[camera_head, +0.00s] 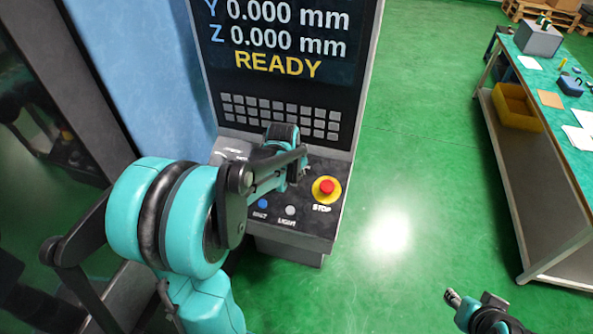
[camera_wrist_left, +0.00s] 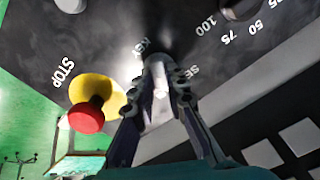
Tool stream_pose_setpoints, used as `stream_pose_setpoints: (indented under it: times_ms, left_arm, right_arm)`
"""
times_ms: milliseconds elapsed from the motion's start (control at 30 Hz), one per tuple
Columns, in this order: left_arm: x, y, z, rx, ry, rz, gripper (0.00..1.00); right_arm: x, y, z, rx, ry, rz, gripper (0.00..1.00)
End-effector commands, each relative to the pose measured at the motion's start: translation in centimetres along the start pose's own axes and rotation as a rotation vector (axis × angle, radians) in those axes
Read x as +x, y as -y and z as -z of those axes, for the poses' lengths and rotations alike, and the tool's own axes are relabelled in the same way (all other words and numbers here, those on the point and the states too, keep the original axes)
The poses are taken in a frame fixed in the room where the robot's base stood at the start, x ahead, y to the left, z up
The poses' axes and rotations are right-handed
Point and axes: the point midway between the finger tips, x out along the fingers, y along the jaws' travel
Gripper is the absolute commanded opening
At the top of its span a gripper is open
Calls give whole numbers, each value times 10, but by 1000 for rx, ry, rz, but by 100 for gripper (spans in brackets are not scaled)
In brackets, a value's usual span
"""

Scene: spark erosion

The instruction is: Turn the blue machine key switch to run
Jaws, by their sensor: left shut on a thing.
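The blue machine (camera_head: 140,65) has a control console (camera_head: 250,232) below a screen that reads READY. In the left wrist view my left gripper (camera_wrist_left: 158,85) points at the console, its two fingers closed around a small pale metallic key (camera_wrist_left: 161,78) of the key switch, beside the yellow and red stop button. The fingers cover part of the switch and its lettering, so its set position cannot be read. In the head view my left arm hides the switch. My right gripper (camera_head: 452,297) is at the lower right, away from the console; its jaws are too small to judge.
The red STOP button (camera_head: 326,187) on its yellow base sits close to my left gripper. A blue button (camera_head: 263,203) and a grey LIGHT button (camera_head: 290,210) are along the console front. A workbench (camera_head: 545,150) stands at the right, with clear green floor between.

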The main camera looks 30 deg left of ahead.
Motion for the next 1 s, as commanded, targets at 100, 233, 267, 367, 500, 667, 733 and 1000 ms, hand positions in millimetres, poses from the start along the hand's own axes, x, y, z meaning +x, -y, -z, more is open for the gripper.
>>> stream_pose_setpoints:
  times_ms: [100,233,267,367,500,667,733,1000]
  left_arm:
    - [0,0,0,2,-1,1,0]
    - [0,0,0,1,-1,1,29]
    - [0,0,0,1,-1,1,34]
    - [0,0,0,1,0,1,34]
    - [0,0,0,0,0,1,34]
    - [-7,0,0,0,0,1,34]
    - [-16,0,0,0,0,1,34]
    - [-74,0,0,0,0,1,34]
  right_arm:
    - [0,0,0,0,0,0,40]
    - [0,0,0,0,0,0,40]
    - [0,0,0,0,0,0,40]
    - [0,0,0,0,0,0,40]
    - [0,0,0,0,0,0,40]
    - [0,0,0,0,0,0,40]
    - [0,0,0,0,0,0,40]
    - [0,0,0,0,0,0,40]
